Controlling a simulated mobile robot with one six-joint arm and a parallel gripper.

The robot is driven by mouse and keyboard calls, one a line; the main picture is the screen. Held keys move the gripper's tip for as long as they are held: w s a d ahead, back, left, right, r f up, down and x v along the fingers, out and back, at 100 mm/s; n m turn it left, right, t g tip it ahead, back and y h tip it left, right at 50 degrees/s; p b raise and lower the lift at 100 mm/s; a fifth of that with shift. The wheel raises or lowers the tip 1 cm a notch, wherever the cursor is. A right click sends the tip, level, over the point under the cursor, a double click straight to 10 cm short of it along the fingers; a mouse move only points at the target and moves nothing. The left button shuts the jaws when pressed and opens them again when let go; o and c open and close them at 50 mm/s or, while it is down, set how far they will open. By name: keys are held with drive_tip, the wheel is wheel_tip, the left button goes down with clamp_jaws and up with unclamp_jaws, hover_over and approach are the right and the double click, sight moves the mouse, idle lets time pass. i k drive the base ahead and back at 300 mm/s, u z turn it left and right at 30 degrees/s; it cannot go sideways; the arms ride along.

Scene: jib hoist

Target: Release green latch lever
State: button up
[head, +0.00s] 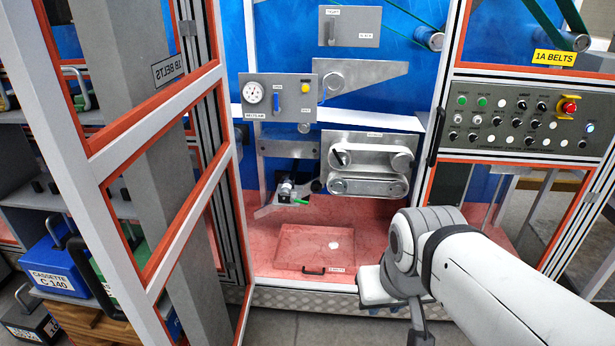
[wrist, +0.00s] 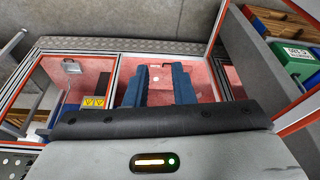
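An open door frame (head: 155,165) with orange edging stands on the left. A red floor panel with a black handle (head: 314,271) lies below the lever. A belt unit (head: 370,165) is above right. A control panel (head: 525,120) is on the right.

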sight(293, 196)
drive_tip(key=z, duration=0.1)
drive_tip(key=i, duration=1.55)
drive_tip(key=u, duration=0.4)
